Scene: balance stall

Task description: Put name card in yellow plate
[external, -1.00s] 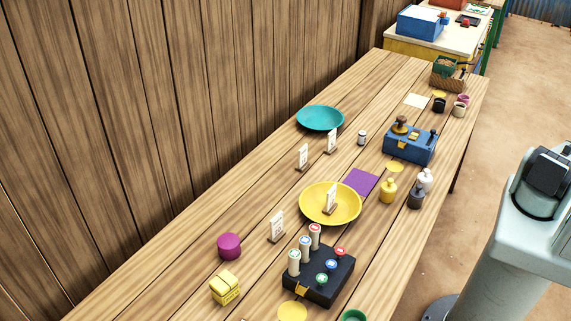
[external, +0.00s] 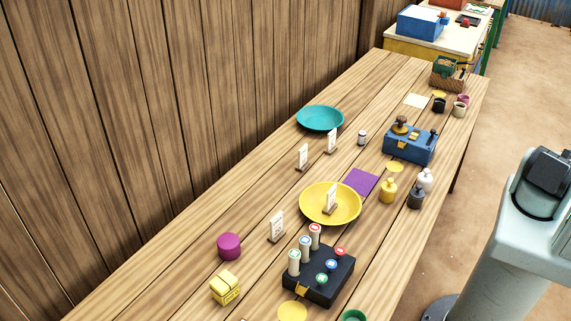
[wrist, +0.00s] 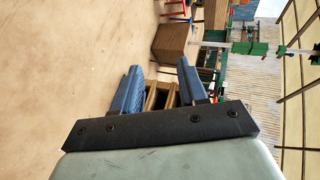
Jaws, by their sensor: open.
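The yellow plate (external: 312,214) lies on the wooden table in the external view. A small white name card (external: 331,197) on a brown base stands upright in the yellow plate. Similar name cards stand on the table: one (external: 277,225) to the left of the plate, and two (external: 303,156) (external: 331,140) behind it, near the teal plate. My gripper (wrist: 157,76) shows in the wrist view with its two blue fingers apart and nothing between them. It points away from the table, and it is out of the external view.
The teal plate (external: 320,118) is farther back. A black box with round pegs (external: 318,280) stands in front of the yellow plate. A purple sheet (external: 362,182), small bottles (external: 388,191) and a blue box (external: 410,146) are to the right.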

